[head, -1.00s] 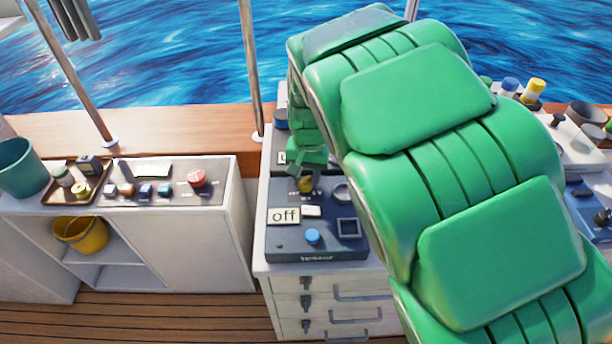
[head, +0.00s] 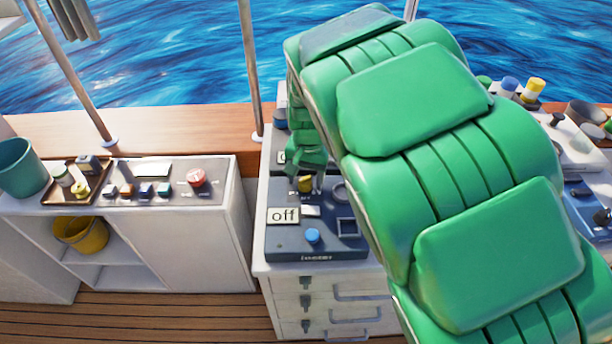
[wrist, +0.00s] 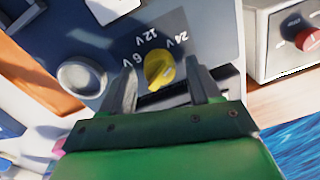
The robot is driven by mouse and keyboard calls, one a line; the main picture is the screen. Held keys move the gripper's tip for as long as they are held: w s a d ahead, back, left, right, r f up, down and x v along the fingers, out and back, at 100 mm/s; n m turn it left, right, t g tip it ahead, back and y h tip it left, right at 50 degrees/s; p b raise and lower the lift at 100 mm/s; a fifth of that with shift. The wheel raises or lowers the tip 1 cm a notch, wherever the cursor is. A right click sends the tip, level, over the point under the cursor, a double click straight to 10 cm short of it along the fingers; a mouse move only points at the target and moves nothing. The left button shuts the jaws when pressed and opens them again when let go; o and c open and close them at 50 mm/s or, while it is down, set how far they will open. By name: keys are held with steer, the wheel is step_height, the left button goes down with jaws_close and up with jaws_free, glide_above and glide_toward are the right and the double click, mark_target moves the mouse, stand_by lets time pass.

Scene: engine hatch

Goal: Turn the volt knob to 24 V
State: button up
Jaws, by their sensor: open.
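The yellow volt knob (wrist: 160,72) sits on the dark tester panel (wrist: 215,35), with 6 V, 12 V and 24 V printed along one side of it. I cannot tell for sure which mark it points at. My gripper (wrist: 160,69) is open, with one finger on each side of the knob. I cannot tell whether either finger touches it. In the head view the knob (head: 305,184) shows just below my gripper (head: 307,176), on the tester (head: 275,245).
A blue button (head: 312,236) and a square frame (head: 347,226) are on the tester. A round grey part (wrist: 82,77) is beside the knob. A red knob (wrist: 306,39) on another box is off to the right. My green arm covers much of the bench.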

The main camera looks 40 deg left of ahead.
mark_target(307, 177)
steer(key=shift+r, duration=0.1)
step_height(307, 177, up, 7)
steer(key=shift+w+d+f, duration=0.1)
steer(key=shift+w+f, duration=0.05)
steer(key=shift+r, duration=0.45)
stand_by(0.4)
